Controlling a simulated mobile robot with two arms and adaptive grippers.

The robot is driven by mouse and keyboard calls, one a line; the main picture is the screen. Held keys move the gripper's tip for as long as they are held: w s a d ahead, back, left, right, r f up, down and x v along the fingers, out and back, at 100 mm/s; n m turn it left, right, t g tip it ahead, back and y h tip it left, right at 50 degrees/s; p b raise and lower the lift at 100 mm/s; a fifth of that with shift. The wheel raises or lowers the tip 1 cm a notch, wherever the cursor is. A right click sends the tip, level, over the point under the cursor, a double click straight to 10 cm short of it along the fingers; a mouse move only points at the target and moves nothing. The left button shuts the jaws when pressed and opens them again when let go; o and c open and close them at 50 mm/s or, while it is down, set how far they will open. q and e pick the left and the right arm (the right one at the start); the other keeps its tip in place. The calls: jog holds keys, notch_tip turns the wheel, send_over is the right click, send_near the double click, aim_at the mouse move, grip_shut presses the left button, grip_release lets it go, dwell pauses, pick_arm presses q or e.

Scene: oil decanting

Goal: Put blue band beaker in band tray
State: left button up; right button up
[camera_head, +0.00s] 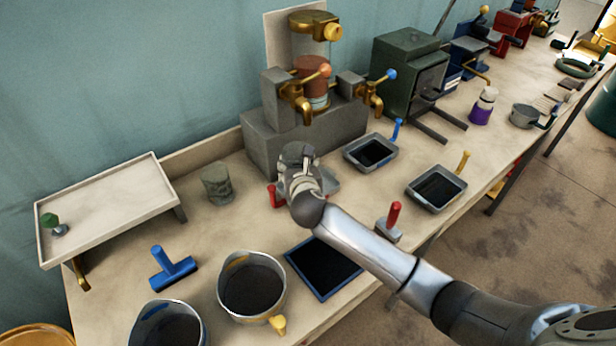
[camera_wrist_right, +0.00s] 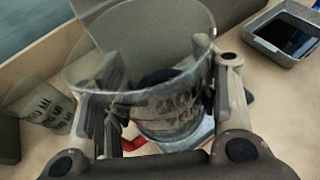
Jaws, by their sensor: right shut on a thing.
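My right gripper (camera_head: 298,155) is above the bench in front of the grey block with taps. In the right wrist view its fingers (camera_wrist_right: 160,95) close around a clear beaker (camera_wrist_right: 140,65). I cannot make out a band colour on it. A grey tray with a red handle (camera_head: 272,196) lies below the gripper, mostly hidden by it. A grey tray with a blue handle (camera_head: 351,155) stands to the right, dark inside. A grey tray with a yellow handle (camera_head: 414,195) stands farther right. My left gripper is not in view.
Another beaker (camera_head: 217,186) stands left of the gripper, near the raised shelf (camera_head: 110,205). Two pots (camera_head: 252,285), a blue squeegee-like tool (camera_head: 172,268), a dark blue-rimmed mat (camera_head: 322,268) and a red-handled tool (camera_head: 392,224) occupy the front. The tap block (camera_head: 275,140) stands behind.

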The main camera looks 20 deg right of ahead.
jog(key=d+f, duration=0.1)
jog(key=w+d+f, duration=0.1)
jog(key=f, duration=0.1)
jog(key=w+d+f, duration=0.1)
jog(key=f, duration=0.1)
jog(key=shift+w, duration=0.25)
jog(key=shift+w+d+f, duration=0.1)
jog(key=shift+f, duration=0.85)
jog(key=shift+w+d+f, duration=0.1)
jog(key=shift+f, duration=0.8)
jog(key=shift+s+f, duration=0.1)
jog(key=o, duration=1.3)
jog(key=shift+o, duration=0.2)
jog(key=shift+r, duration=0.2)
jog(key=v, duration=1.2)
jog(key=shift+f, duration=0.15)
jog(key=shift+s, duration=0.1)
